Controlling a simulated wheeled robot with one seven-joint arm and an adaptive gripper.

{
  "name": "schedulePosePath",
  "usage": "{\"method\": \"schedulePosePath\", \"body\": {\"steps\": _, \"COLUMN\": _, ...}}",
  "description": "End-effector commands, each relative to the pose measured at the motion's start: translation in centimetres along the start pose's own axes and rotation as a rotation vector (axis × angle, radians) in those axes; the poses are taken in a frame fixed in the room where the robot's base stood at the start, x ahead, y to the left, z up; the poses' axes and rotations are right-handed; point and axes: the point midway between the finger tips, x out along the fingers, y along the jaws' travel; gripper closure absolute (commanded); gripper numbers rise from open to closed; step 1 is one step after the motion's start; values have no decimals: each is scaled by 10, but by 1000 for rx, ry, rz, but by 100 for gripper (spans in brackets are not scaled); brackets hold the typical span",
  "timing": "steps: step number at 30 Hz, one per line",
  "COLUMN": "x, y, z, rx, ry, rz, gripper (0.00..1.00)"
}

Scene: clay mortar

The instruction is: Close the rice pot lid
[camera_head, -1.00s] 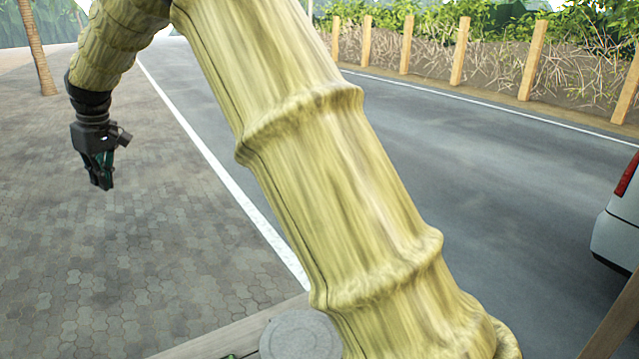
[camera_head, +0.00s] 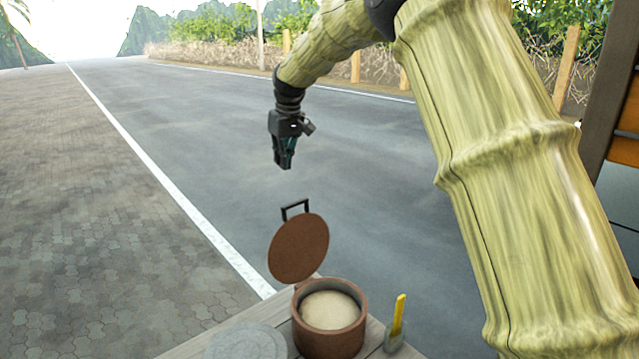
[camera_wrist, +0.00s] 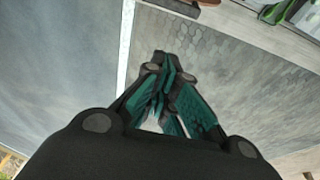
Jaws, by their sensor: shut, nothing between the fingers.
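The rice pot (camera_head: 330,340) is a round brown pot with pale contents, standing on a wooden table near the bottom of the head view. Its brown round lid (camera_head: 299,248) stands tilted up at the pot's back left, open, with a dark handle (camera_head: 295,208) on its far side. My gripper (camera_head: 284,166) is above and beyond the lid in the head view, apart from it, pointing down. In the wrist view my gripper (camera_wrist: 166,75) has its fingers together with nothing held. The pot and lid are not clear in the wrist view.
A grey round slab (camera_head: 246,343) lies left of the pot on the wooden table (camera_head: 375,335). A yellow-handled tool (camera_head: 398,315) stands close to the pot's right. Green things (camera_wrist: 280,10) show at the wrist view's top right. The air around my gripper is clear.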

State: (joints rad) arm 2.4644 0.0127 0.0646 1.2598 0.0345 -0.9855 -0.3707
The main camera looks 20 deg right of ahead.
Motion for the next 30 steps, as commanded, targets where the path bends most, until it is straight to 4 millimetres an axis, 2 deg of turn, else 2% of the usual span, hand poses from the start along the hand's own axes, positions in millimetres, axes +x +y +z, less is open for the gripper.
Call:
{"method": "schedulePosePath", "body": {"steps": 23, "x": 101, "y": 2, "z": 2, "rx": 2, "ry": -5, "rz": -2, "gripper": 100}}
{"method": "schedulePosePath", "body": {"steps": 30, "x": 90, "y": 3, "z": 24, "rx": 3, "ry": -3, "rz": -2, "gripper": 100}}
